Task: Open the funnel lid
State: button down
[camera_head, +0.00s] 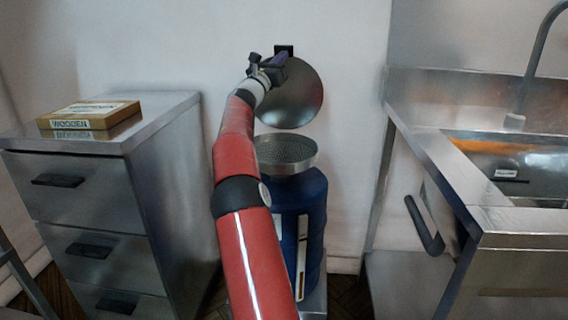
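The funnel (287,157) is a round metal pan with a perforated inside, seated on top of a blue drum (312,215). Its lid (297,97) is a shiny round metal disc that stands raised, nearly upright, above and behind the funnel near the wall. A clear gap shows between the lid's lower edge and the funnel rim. My red arm reaches up in front of the drum. My gripper (268,66) is at the lid's upper left edge, close to a dark piece there. Its fingers are small and overlap that dark piece, so I cannot tell whether they are open or touching.
A metal drawer cabinet (165,165) stands at left with a wooden box (90,116) on top. At right is a metal counter (430,150) with a sink (510,160) and tap (532,65). A white wall closes off the back.

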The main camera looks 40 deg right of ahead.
jog(key=s+a+b, duration=0.6)
jog(key=a+b, duration=0.1)
jog(key=b, duration=0.4)
jog(key=shift+s+a, duration=0.15)
jog(key=shift+a, duration=0.05)
jog(key=shift+s, duration=0.1)
dwell(0.5)
jog(key=s+a+f+m+y+p, duration=0.2)
jog(key=s+a+f+m+y, duration=0.2)
jog(key=s+f+m+y, duration=0.7)
jog(key=s+a+f+m+y+p, duration=0.1)
jog(key=s+a+f+m+y, duration=0.2)
jog(key=a, duration=0.9)
jog(key=s+a+f+m+y+p, duration=0.1)
jog(key=s+a+f+m+y, duration=0.2)
jog(key=s+a+f, duration=0.7)
jog(key=s+a+f+m+y+p, duration=0.1)
jog(key=s+a+f+m+y, duration=0.2)
jog(key=a+f, duration=0.9)
jog(key=s+a+y, duration=0.3)
jog(key=a, duration=0.1)
jog(key=shift+s+t, duration=0.3)
